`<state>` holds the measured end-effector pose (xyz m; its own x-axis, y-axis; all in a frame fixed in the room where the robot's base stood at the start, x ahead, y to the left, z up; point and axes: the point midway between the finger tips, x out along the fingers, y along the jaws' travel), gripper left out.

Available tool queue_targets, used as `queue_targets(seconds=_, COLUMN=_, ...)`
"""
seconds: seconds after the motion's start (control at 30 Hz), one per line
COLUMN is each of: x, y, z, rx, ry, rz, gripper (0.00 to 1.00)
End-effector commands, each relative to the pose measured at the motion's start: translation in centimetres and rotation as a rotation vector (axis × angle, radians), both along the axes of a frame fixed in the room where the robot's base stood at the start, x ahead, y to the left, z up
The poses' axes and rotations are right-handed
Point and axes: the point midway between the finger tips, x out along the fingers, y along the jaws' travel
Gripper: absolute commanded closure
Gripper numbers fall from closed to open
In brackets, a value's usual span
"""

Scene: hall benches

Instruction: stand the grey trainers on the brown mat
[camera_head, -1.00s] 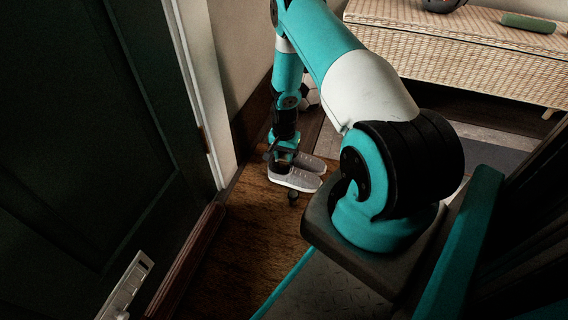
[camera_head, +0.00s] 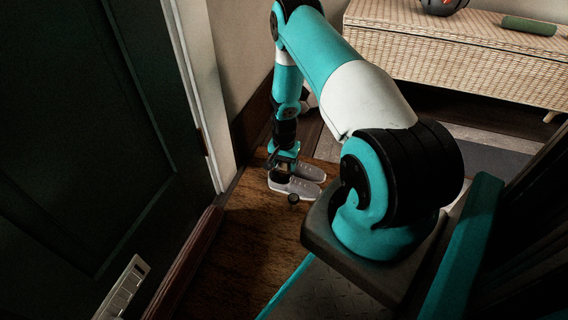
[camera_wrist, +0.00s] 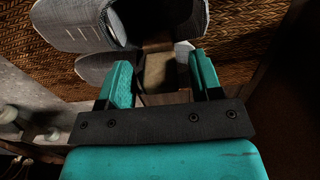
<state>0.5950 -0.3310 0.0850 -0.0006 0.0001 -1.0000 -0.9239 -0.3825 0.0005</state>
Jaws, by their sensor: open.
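The grey trainers (camera_head: 298,187) are a pair side by side over the brown mat (camera_head: 240,235), upright in the head view, toes to the right. They look set down on it, though the contact is hard to see. My gripper (camera_head: 283,158) points down at their left, heel end. In the wrist view the trainers (camera_wrist: 125,30) fill the upper left, with brown weave behind them. My gripper (camera_wrist: 163,80) is open there, its teal fingers apart. A tan and brown piece shows between the fingers; I cannot tell what it is.
A dark door (camera_head: 80,130) and its pale frame stand close on the left. A wicker bench (camera_head: 450,60) at the back holds a green roll (camera_head: 528,25) and a dark round object (camera_head: 442,6). A grey mat (camera_head: 490,158) lies right.

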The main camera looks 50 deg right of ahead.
Motion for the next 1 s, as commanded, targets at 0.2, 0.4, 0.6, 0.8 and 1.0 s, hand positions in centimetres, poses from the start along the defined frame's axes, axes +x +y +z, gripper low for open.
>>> queue_targets(seconds=0.2, x=0.1, y=0.0, z=4.3, rx=-0.001, ry=-0.001, rz=0.0, gripper=0.41)
queue_targets(seconds=0.4, x=0.0, y=0.0, z=8.8, rx=0.0, ry=0.0, rz=0.0, gripper=0.41)
queue_targets(seconds=0.6, x=0.0, y=0.0, z=11.5, rx=0.0, ry=0.0, rz=0.0, gripper=0.41)
queue_targets(seconds=0.8, x=0.1, y=0.0, z=12.2, rx=-0.001, ry=-0.001, rz=0.002, gripper=0.41)
queue_targets(seconds=1.0, x=3.0, y=3.5, z=17.8, rx=0.023, ry=-0.042, rz=0.143, gripper=0.41)
